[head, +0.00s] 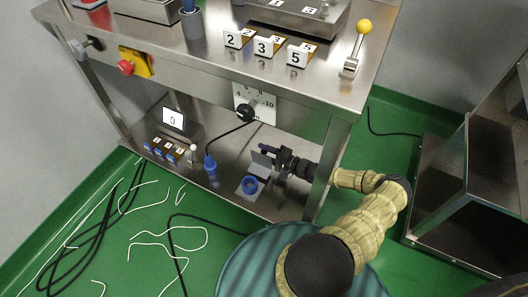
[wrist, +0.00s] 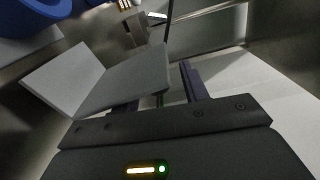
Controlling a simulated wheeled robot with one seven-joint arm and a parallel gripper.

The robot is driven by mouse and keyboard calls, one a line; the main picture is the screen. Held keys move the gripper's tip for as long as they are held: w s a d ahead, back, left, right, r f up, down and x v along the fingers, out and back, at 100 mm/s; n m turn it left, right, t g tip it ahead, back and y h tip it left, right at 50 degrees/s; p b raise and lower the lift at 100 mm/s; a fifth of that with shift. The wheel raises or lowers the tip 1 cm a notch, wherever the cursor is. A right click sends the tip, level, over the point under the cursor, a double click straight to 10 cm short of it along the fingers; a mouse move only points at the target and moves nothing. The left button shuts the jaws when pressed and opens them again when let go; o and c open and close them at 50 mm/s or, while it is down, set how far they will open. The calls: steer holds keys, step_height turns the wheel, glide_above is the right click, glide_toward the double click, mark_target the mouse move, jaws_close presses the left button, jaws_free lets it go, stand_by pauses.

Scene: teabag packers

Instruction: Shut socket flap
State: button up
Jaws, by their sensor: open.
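The blue round socket (head: 250,185) sits on a pale plate on the steel lower shelf in the head view. Its grey flap (head: 262,162) stands up, open, at the socket's back edge. My gripper (head: 279,160) is just right of the flap, reaching in from the right, with its jaws open. In the wrist view the grey flap (wrist: 125,82) is close in front of my gripper (wrist: 165,92) and hides part of the left finger. I cannot tell whether they touch. The blue socket (wrist: 35,6) is cut off at the top left there.
A blue plug (head: 210,164) on a black cable stands left of the socket. The table leg (head: 326,165) stands close to my arm. A dial (head: 248,110) is above.

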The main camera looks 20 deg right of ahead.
steer(key=p+v, duration=0.4)
steer(key=v, duration=1.3)
steer(key=shift+r, duration=0.1)
